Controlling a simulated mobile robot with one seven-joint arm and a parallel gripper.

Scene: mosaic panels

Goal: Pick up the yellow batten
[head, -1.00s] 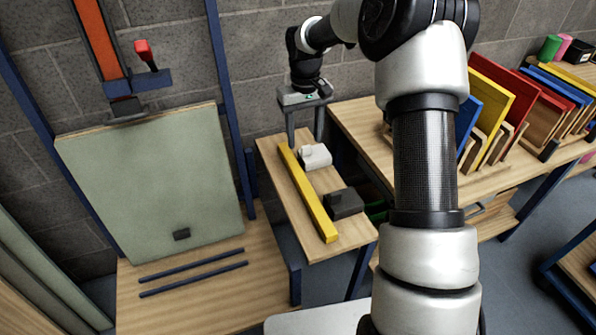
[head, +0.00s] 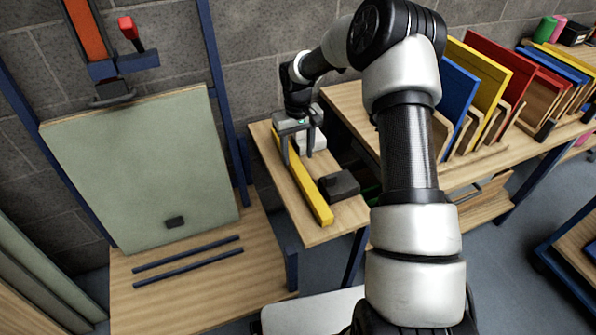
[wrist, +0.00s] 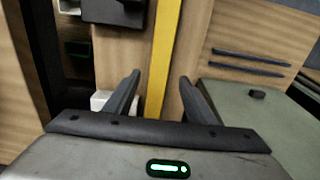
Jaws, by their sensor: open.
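The yellow batten (head: 313,194) lies lengthwise on a small wooden side table (head: 316,234) in the head view. My gripper (head: 298,155) is open over the far part of the batten, fingers pointing down. In the wrist view the batten (wrist: 159,70) runs between the two fingers of my gripper (wrist: 158,90), nearer the left finger. I cannot tell how far the fingertips are above the table. The far end of the batten is partly hidden by my gripper.
A white block (head: 312,141) and a dark grey block (head: 339,185) sit right of the batten. A green panel (head: 140,170) leans at left above two dark strips (head: 188,262). A bench with coloured panels (head: 487,75) stands at right.

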